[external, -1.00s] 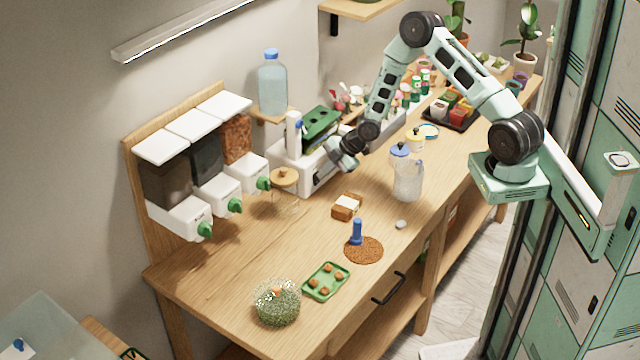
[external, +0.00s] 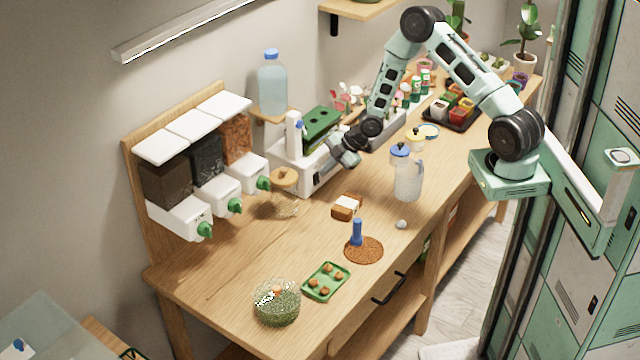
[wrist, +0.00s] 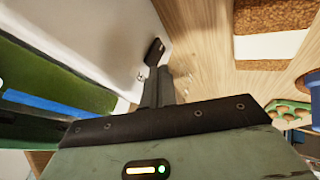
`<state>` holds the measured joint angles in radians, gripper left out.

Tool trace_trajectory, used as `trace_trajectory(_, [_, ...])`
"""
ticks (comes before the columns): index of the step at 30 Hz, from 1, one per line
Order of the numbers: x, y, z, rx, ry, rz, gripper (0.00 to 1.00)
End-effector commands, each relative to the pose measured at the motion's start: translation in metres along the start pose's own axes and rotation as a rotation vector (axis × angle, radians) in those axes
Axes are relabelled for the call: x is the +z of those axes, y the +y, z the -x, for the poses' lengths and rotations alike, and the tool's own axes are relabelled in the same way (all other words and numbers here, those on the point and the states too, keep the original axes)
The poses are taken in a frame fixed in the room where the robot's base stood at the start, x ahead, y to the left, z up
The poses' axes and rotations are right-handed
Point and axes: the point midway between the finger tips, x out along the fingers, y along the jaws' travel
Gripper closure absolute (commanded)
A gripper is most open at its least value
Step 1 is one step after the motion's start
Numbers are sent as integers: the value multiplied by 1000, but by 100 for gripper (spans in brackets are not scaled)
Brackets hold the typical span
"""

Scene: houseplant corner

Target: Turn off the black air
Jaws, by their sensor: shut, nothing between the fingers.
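A small black switch (wrist: 155,51) sits on the side of a white box-shaped unit (wrist: 125,25) in the wrist view. This is the only black control I can make out. My gripper (external: 335,157) is at the unit's right side. In the wrist view my gripper (wrist: 160,84) is shut and empty, its fingertips close below the switch. I cannot tell whether they touch it.
A glass jar with a wooden lid (external: 284,178) stands in front of the unit. Dispensers (external: 215,195) line the wall at left.

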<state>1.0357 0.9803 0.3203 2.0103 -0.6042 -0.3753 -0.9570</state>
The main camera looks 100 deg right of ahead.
Motion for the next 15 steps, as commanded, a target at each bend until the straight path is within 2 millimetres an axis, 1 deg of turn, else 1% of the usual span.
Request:
trace_trajectory(5, [-2, -26, 17, -1, 0, 3, 100])
trace_trajectory(15, [-4, -10, 84, 7, 0, -1, 100])
